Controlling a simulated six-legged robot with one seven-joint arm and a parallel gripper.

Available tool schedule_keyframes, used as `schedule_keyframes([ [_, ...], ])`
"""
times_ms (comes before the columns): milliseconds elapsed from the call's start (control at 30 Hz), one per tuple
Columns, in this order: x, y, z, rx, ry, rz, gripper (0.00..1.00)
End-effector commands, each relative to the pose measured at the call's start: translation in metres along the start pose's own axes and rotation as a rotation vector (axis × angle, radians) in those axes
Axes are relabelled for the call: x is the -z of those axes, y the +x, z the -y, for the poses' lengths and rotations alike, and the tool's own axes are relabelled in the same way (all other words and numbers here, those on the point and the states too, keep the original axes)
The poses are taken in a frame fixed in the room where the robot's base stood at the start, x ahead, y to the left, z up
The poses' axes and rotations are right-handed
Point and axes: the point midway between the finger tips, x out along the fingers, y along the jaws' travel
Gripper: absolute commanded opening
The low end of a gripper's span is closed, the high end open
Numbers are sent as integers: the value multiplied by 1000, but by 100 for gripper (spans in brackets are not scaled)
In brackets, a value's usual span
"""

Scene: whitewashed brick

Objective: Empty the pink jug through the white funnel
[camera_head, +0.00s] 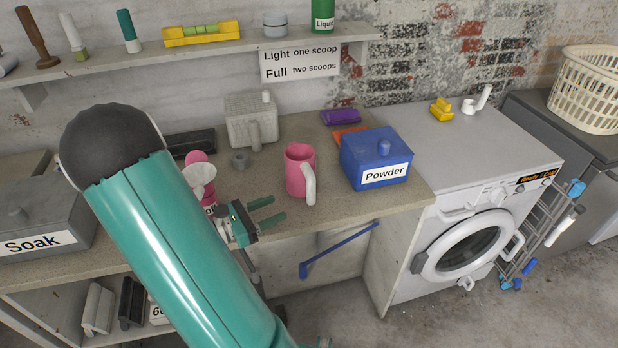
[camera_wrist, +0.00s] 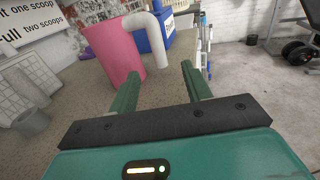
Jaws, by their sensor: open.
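The pink jug (camera_head: 299,172) stands upright on the counter, its white handle (camera_head: 310,184) toward the front. My gripper (camera_head: 272,209) is open and empty, just left of and in front of the jug, its fingers pointing right. In the wrist view the pink jug (camera_wrist: 112,50) stands ahead and left, with its white handle (camera_wrist: 150,35) beyond the open fingers of my gripper (camera_wrist: 158,82); they do not touch it. The white funnel (camera_head: 200,178) sits at the mouth of a pink container behind my arm, which hides much of that container.
A blue Powder box (camera_head: 376,158) stands close right of the jug. The grey Soak box (camera_head: 40,228) is at left. A washing machine (camera_head: 470,245) adjoins the counter. The counter's front edge is below my gripper.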

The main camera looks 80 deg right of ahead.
Motion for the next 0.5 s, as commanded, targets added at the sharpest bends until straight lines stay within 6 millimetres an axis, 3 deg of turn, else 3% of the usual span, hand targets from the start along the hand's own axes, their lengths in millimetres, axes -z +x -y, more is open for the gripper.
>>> schedule_keyframes([
  [167,1,6,-1,-5,-10,10,49],
  [500,1,63,-1,-2,-8,9,49],
])
